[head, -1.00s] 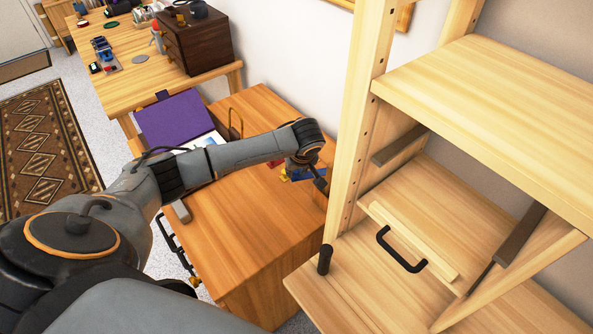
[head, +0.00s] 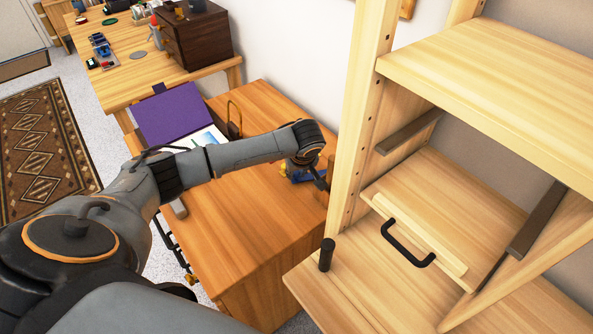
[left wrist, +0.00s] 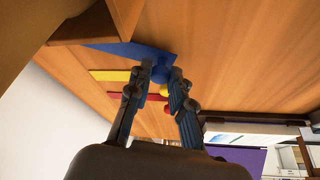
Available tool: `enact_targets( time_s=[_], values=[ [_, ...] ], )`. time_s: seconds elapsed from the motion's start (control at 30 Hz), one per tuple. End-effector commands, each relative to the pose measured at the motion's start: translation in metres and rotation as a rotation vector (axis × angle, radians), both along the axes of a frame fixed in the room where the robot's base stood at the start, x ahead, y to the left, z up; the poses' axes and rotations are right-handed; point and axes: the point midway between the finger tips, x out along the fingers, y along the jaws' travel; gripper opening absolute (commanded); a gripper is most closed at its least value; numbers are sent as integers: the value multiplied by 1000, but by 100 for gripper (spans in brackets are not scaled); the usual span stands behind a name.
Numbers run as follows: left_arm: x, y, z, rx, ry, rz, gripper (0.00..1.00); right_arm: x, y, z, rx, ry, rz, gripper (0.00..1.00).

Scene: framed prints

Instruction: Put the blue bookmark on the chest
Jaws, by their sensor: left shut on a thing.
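The blue bookmark (left wrist: 130,50) lies flat on or just over the orange-brown wooden cabinet top (head: 215,225). Its blue end knob shows between the fingertips of my left gripper (left wrist: 161,70), which is shut on it. In the head view, the blue bookmark (head: 300,176) is partly hidden by my left gripper (head: 318,180). A yellow bookmark (left wrist: 110,75) and a red bookmark (left wrist: 125,98) lie beside it. A dark brown chest with drawers (head: 200,42) stands on the far table. My right gripper is out of view.
A light wooden shelf unit (head: 480,75) stands close on the right, with a black handle (head: 408,245) on its lower panel. The cabinet's near top is clear.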

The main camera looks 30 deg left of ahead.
Motion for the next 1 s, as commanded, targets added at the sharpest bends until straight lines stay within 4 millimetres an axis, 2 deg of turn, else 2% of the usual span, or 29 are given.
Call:
enact_targets(
  time_s=[0.37,0.4,0.5,0.83,1.0],
  values=[
    [0,0,-8,-1,0,1,0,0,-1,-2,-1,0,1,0],
    [0,0,-8,0,0,1,29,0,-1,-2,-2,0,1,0],
    [0,0,-7,0,0,0,47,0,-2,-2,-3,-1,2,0],
    [0,-1,-5,-1,-1,0,47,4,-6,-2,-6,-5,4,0],
    [-6,-7,14,-2,-2,-2,47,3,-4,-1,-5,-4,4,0]
  ],
)
